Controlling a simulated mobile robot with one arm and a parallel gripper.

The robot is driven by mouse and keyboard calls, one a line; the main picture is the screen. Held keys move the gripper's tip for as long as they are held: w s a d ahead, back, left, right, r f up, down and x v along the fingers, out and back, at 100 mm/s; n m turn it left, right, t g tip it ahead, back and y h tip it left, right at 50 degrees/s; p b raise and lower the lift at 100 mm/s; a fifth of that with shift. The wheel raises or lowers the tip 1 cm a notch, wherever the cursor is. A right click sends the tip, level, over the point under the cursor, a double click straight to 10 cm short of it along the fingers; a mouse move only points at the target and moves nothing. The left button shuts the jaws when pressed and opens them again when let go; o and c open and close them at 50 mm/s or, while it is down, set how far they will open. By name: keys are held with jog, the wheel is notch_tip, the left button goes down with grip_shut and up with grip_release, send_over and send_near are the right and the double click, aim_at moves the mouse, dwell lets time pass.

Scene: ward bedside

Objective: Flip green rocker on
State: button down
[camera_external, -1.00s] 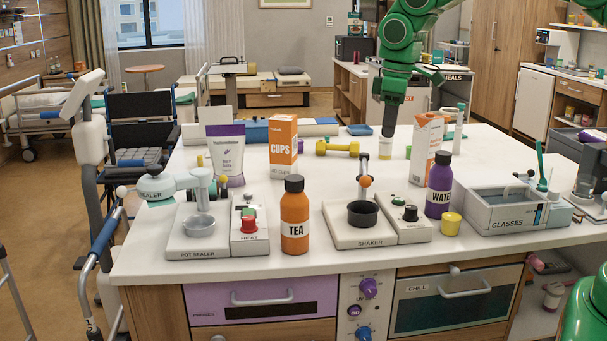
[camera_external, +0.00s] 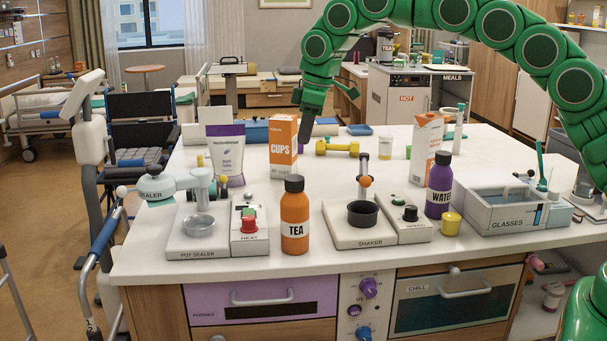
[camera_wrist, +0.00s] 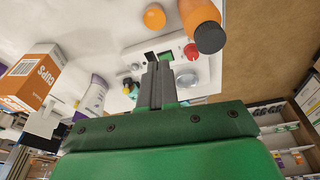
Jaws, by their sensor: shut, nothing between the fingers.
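The green rocker (camera_external: 248,212) sits on top of the white HEAT box (camera_external: 249,238), just behind a red knob (camera_external: 249,223). In the wrist view the green rocker (camera_wrist: 166,57) shows just beyond my fingertips, beside the red knob (camera_wrist: 191,51); its tilt is too small to read. My gripper (camera_external: 304,138) is shut and empty, pointing down above the counter, and overlaps the right edge of the CUPS carton in the external view. In the wrist view my gripper (camera_wrist: 157,68) shows its two dark fingers together, apart from the rocker as far as I can tell.
The orange TEA bottle (camera_external: 295,222) stands close right of the HEAT box. The pot sealer (camera_external: 199,234) is at its left, the shaker (camera_external: 362,227) farther right. The CUPS carton (camera_external: 283,147) and purple tube (camera_external: 227,152) stand behind. A yellow dumbbell (camera_external: 337,148) lies behind the shaker.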

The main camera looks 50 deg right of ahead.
jog(key=n, duration=0.2)
send_over(249, 213)
jog(key=s+d, duration=0.3)
jog(key=d, duration=0.1)
jog(key=f, duration=0.4)
jog(key=shift+s+a+t+y, duration=0.1)
jog(key=shift+a+t+y, duration=0.1)
jog(key=shift+t+y, duration=0.1)
jog(key=x, duration=0.8)
jog(key=d+x, duration=0.1)
jog(key=x, duration=0.4)
jog(key=shift+s+f, duration=0.1)
jog(key=shift+f, duration=0.35)
